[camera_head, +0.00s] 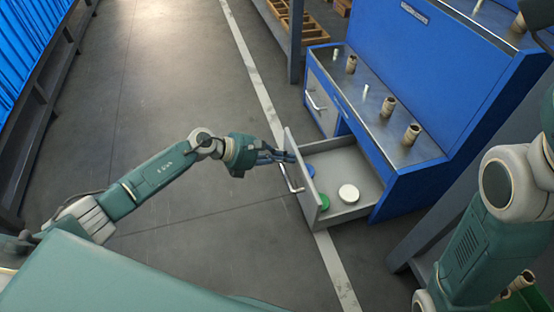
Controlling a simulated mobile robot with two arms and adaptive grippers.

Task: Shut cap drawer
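The cap drawer (352,157) is a grey drawer pulled out of the blue cabinet (407,185). Its front panel has a pale bar handle (292,180). Inside it lie a white cap (348,194), a green cap (324,202) and a blue cap (310,170). My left gripper (284,156) is at the top of the drawer front, near the upper end of the handle. Its dark fingers point right, toward the panel; I cannot tell whether they touch it or how far apart they are. My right arm is at the right edge; its gripper is not visible.
Brown rolls (411,134) and small pale pieces stand on the cabinet's metal top. Another drawer or door with a handle (315,101) is farther back, shut. A wooden crate (295,18) sits behind. The floor left of the drawer is clear beyond my arm.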

